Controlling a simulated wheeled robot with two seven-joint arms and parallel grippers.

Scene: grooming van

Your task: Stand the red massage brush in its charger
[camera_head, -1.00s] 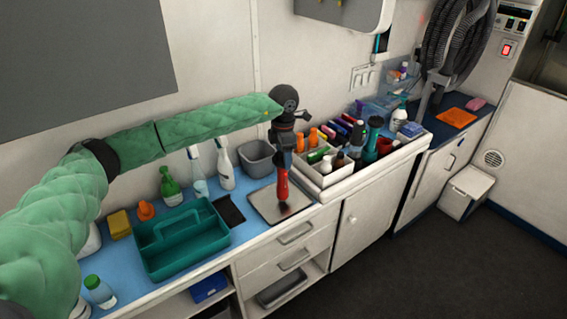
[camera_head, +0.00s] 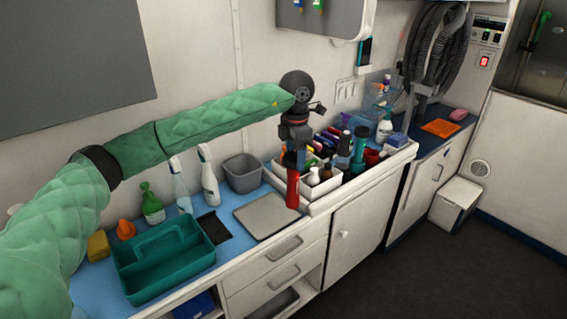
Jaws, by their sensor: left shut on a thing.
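My left gripper (camera_head: 293,158) points down and is shut on the red massage brush (camera_head: 292,188). The brush hangs roughly upright in front of the left end of the white organizer (camera_head: 318,206), right of the grey plate (camera_head: 239,213). Its upper end is hidden in the jaws, and I cannot tell whether its lower end touches anything. I cannot clearly make out the charger; the brush and gripper hide part of the organizer. My right gripper is not in view.
A teal caddy (camera_head: 186,268), spray bottles (camera_head: 209,178) and a grey bin (camera_head: 242,174) stand left on the blue counter. Bottles and coloured tools crowd the organizer. The grey plate is bare. A wall cabinet (camera_head: 325,18) hangs above.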

